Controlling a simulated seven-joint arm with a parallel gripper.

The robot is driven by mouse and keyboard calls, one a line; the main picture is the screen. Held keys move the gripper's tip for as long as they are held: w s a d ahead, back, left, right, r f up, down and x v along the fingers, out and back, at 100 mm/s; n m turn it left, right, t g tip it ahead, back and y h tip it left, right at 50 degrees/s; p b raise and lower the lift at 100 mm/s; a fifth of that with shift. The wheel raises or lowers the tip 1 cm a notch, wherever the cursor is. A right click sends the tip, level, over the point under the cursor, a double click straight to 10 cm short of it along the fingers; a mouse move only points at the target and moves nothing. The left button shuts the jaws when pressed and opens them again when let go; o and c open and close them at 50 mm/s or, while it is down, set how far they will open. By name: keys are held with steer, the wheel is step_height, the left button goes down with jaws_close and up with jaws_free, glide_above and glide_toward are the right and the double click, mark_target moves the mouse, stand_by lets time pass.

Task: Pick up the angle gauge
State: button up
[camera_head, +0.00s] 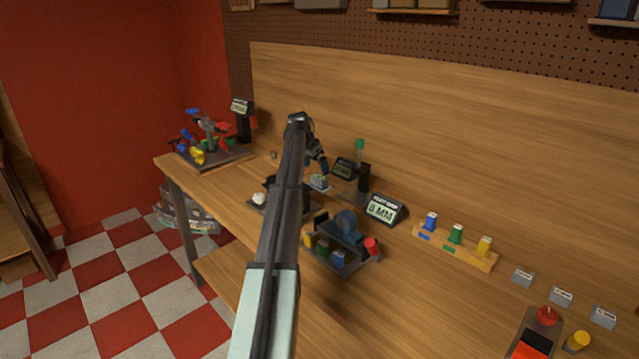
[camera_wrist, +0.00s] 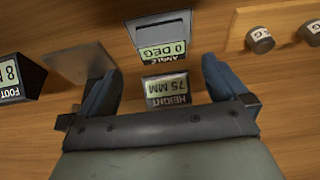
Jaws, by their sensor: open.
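The angle gauge (camera_wrist: 163,42), a grey block with a dark-framed display reading 0 DEG, lies at the top middle of the wrist view. My gripper (camera_wrist: 161,70) is open, and nothing shows held in it. Its dark blue fingers sit to either side, below the gauge in that picture. A height display (camera_wrist: 167,88) reading 75 MM lies between the fingers, nearer the palm. In the head view my gripper (camera_head: 319,170) is over the bench, partly hidden by my arm. Which small item there is the angle gauge I cannot tell.
A foot grip display (camera_head: 383,208) reading 8 MM stands to the right on the wooden bench. A grey plate (camera_wrist: 82,62) is beside the left finger. Two dark round pieces, one of them a cylinder (camera_wrist: 260,40), lie right. A coloured-block rack (camera_head: 455,248) stands farther right.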

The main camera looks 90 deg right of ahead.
mark_target(319, 177)
steer(key=shift+w+x, duration=0.15)
steer(key=shift+x, duration=1.7)
steer(key=shift+w+x, duration=0.1)
steer(key=shift+x, duration=1.75)
steer(key=shift+c, duration=0.3)
steer(key=c, duration=1)
